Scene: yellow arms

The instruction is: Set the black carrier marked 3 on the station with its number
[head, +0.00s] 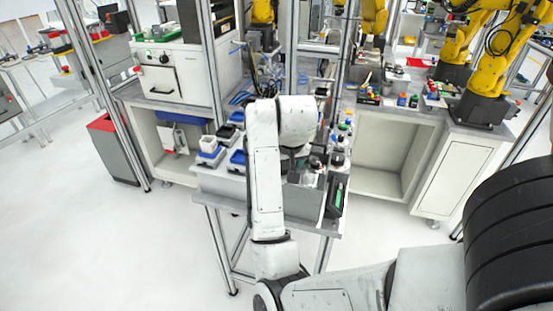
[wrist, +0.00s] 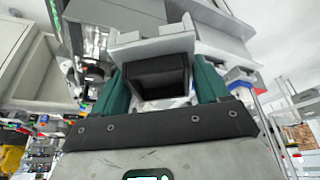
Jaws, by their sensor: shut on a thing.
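In the wrist view my gripper (wrist: 160,72) has its two green fingers shut on a black carrier (wrist: 157,80), one finger at each side. A light grey piece (wrist: 150,46) shows just beyond the carrier; I cannot tell whether it belongs to it. No number is readable on the carrier. In the head view my arm hides the gripper and the held carrier. Blue stations (head: 226,132) stand on the small table left of my arm, and another blue piece (wrist: 238,76) shows right of my gripper in the wrist view. Station numbers are too small to read.
A white block (head: 208,142) sits on one blue station, and dark items stand behind it. A grey box (head: 304,198) and dark round parts (head: 337,157) are right of my arm. Metal posts (head: 340,95) frame the table. Yellow arms (head: 485,75) stand farther back.

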